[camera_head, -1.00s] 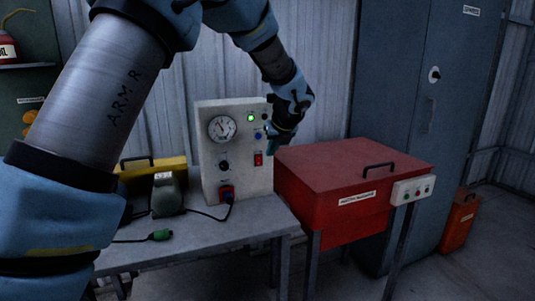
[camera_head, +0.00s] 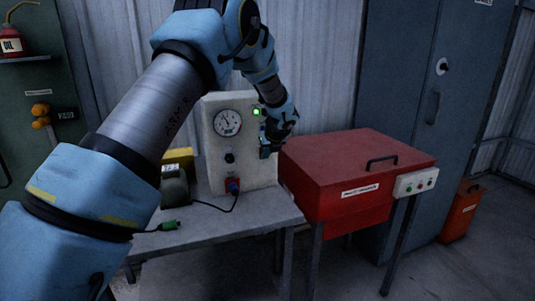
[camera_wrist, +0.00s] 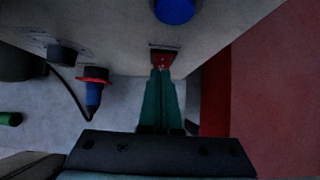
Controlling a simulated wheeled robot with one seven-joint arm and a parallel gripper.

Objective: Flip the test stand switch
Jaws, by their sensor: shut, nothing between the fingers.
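The test stand (camera_head: 210,165) is a pale upright box on the grey bench, with a round gauge (camera_head: 228,122), a lit green lamp (camera_head: 256,112) and a black knob (camera_head: 230,158). In the wrist view its red switch (camera_wrist: 164,59) sits below a blue round button (camera_wrist: 174,10). My gripper (camera_head: 266,152) is in front of the panel's right side and hides the switch in the head view. In the wrist view its teal fingers (camera_wrist: 160,74) are together and empty, tips at the switch's lower edge. I cannot tell whether they touch it, or which way it is set.
A red-and-blue plug (camera_wrist: 93,92) with a black cable is in the panel's lower part. A green connector (camera_head: 168,225) lies on the bench (camera_head: 250,218). A red lidded box (camera_head: 350,170) stands close on the right. A yellow-and-grey device (camera_head: 174,180) is left of the stand.

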